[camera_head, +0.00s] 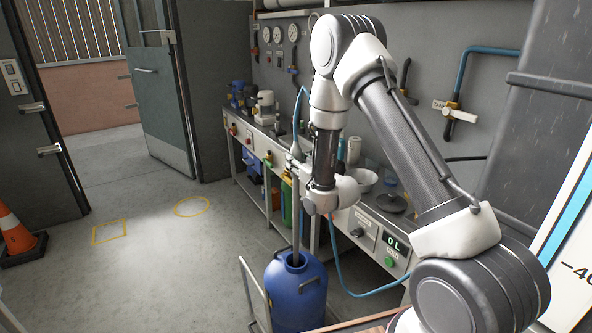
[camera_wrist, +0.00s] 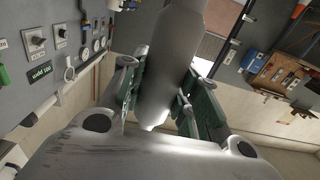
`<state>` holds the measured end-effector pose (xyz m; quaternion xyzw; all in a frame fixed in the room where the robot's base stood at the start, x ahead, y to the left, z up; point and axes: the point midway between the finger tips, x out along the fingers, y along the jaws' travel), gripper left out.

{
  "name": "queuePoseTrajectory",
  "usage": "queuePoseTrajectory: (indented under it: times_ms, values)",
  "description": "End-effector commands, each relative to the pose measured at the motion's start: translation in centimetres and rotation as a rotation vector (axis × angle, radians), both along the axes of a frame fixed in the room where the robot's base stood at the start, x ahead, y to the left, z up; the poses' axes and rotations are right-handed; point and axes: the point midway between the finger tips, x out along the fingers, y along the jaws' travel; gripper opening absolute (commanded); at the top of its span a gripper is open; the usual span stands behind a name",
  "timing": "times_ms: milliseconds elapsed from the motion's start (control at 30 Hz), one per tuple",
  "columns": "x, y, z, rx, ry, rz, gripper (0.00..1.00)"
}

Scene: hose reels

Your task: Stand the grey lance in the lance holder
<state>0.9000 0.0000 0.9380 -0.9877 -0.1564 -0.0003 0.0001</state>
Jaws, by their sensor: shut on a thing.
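My gripper (camera_head: 297,160) is shut on the grey lance (camera_head: 296,215), well above the blue drum (camera_head: 300,302). The lance is upright, and its lower end goes into the drum's open neck, so its tip is hidden. In the wrist view, the thick grey body of the lance (camera_wrist: 172,60) lies between the green-padded fingers of my gripper (camera_wrist: 160,95). I cannot make out for certain which thing is the lance holder.
A blue hose (camera_head: 345,283) hangs in front. A trolley handle (camera_head: 255,290) stands beside the drum.

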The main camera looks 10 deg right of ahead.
Motion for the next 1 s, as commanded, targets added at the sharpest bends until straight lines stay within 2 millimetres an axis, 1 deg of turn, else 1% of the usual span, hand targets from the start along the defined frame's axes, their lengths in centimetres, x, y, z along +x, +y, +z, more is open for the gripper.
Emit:
queuePoseTrajectory:
  times_ms: [33,100,700,833,1000]
  values:
    - [0.0,0.0,0.7,0.001,-0.003,0.000,0.00]
    - [0.0,0.0,1.5,0.000,-0.003,0.000,0.00]
    - [0.0,0.0,8.0,0.001,-0.004,0.000,0.00]
    - [0.0,0.0,8.9,0.001,-0.002,0.000,0.00]
    - [0.0,0.0,9.1,0.000,-0.001,0.000,0.00]
